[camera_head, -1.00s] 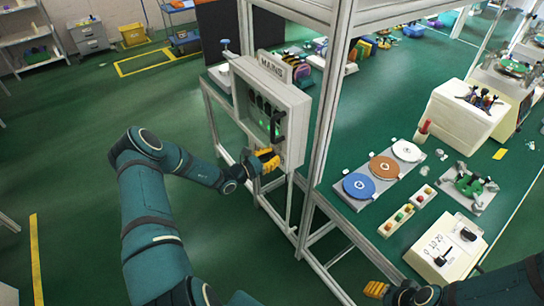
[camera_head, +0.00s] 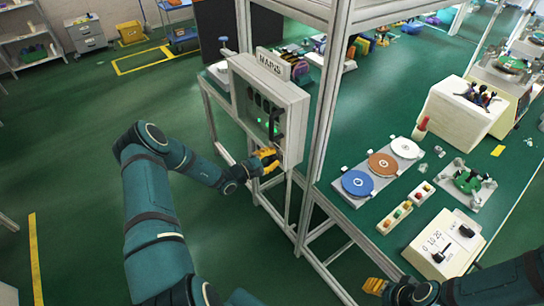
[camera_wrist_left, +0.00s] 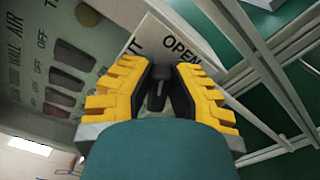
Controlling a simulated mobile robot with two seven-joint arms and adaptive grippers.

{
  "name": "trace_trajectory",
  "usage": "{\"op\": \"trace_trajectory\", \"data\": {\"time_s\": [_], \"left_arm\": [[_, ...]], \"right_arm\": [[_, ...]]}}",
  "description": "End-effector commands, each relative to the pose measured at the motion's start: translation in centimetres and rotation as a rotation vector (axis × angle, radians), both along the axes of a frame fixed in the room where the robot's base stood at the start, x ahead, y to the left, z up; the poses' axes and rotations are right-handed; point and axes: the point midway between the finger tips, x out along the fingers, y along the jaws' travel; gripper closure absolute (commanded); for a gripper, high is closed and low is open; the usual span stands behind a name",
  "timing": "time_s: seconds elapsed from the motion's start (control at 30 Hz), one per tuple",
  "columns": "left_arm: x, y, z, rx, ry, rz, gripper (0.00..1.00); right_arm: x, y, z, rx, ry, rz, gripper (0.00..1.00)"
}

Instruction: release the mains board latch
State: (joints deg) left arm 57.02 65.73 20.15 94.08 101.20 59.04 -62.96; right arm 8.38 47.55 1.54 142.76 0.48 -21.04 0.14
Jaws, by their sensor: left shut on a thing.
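The mains board (camera_head: 292,101) is a grey box marked MAINS on the metal frame, with dark switches and green lights on its face. My left gripper (camera_head: 274,160) is at the lower right of its front. In the left wrist view its yellow fingers (camera_wrist_left: 156,88) close around a small dark latch (camera_wrist_left: 157,92), which they largely hide. A white label reading OPEN (camera_wrist_left: 183,48) is just beyond the fingertips. The board's switch face (camera_wrist_left: 60,75) is at the left there. My right gripper (camera_head: 374,287) is over the floor at the lower right, away from the board; its fingers are too small to judge.
A metal frame post (camera_head: 325,110) stands just right of the board. The green bench (camera_head: 400,225) carries blue, brown and white discs and a dial box (camera_head: 445,243). The floor left of my left arm is open.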

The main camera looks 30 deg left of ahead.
Motion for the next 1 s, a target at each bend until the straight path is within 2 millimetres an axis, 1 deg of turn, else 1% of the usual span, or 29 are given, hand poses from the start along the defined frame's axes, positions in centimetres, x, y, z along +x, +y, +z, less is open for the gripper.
{"op": "trace_trajectory", "data": {"time_s": [0.3,0.5,0.7,1.0], "left_arm": [[0.03,-0.18,-0.27,0.255,-0.109,-0.001,1.00],[0.04,-0.25,-0.39,0.372,-0.158,-0.002,1.00],[0.02,-0.22,-0.48,0.446,-0.188,-0.001,1.00],[0.01,-0.20,-0.51,0.484,-0.203,0.000,1.00]], "right_arm": [[0.03,0.02,-0.56,-0.001,0.000,0.000,0.53],[0.04,0.03,-0.86,-0.002,0.000,0.000,0.53],[0.04,0.05,-1.03,-0.002,0.000,0.000,0.53],[0.04,0.04,-1.11,-0.002,0.000,0.000,0.53]]}}
